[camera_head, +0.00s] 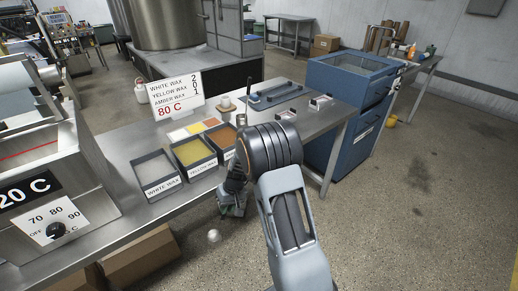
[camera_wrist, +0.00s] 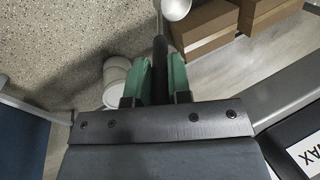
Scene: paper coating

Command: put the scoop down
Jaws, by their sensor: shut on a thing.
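My gripper (camera_head: 232,208) is off the front edge of the steel table, below the bins and partly hidden by my arm. In the wrist view its two green fingers (camera_wrist: 160,82) are shut on the dark handle of the scoop (camera_wrist: 160,52). The scoop's pale round bowl shows at the top edge of the wrist view, partly cut off. In the head view the bowl of the scoop (camera_head: 214,236) appears over the floor, in front of the table. The handle is mostly hidden there.
The steel table (camera_head: 125,142) carries a white wax bin (camera_head: 155,185), a yellow wax bin (camera_head: 194,165), an amber bin (camera_head: 228,148) and a sign (camera_head: 176,94). A dark blue tray (camera_head: 275,95) lies farther back. Cardboard boxes (camera_head: 140,258) sit under the table. A blue cabinet (camera_head: 345,95) stands right.

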